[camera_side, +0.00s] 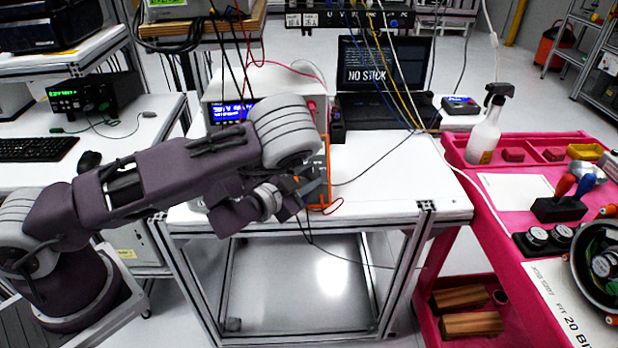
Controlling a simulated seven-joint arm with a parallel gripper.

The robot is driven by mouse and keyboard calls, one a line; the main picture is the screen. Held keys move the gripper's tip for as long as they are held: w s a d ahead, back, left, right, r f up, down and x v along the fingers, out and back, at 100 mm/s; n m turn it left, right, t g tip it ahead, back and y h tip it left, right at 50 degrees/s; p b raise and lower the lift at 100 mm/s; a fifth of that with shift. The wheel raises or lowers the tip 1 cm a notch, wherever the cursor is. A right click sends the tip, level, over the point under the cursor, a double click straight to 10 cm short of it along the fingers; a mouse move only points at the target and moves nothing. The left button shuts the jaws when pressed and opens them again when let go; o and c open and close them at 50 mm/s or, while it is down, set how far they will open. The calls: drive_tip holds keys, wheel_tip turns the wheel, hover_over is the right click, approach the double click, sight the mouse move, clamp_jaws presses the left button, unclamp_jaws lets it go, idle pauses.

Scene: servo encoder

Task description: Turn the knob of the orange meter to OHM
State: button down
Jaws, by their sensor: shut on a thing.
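The white table (400,195) is clear to the right of the meter. A laptop (385,75) and a bench instrument with a blue display (232,110) stand behind. Thin cables hang over the table. A pink cart (470,200) with a spray bottle (485,130) and tools stands right.

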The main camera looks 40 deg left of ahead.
drive_tip(key=shift+w+a+r+m+g+h, duration=0.15)
drive_tip(key=shift+m+g+h, duration=0.25)
drive_tip(key=shift+m+h, duration=0.45)
drive_tip(key=shift+s+a+r+m+g+h, duration=0.1)
drive_tip(key=shift+m+g+h, duration=0.4)
drive_tip(key=shift+m, duration=0.65)
drive_tip(key=shift+f, duration=0.1)
drive_tip(key=c, duration=1.1)
unclamp_jaws()
drive_tip(key=shift+s, duration=0.25)
drive_tip(key=shift+s+a+r, duration=0.15)
drive_tip(key=shift+s+r, duration=0.9)
drive_tip(key=shift+r, duration=0.15)
wheel_tip(320, 180, up, 6)
drive_tip(key=shift+f, duration=0.1)
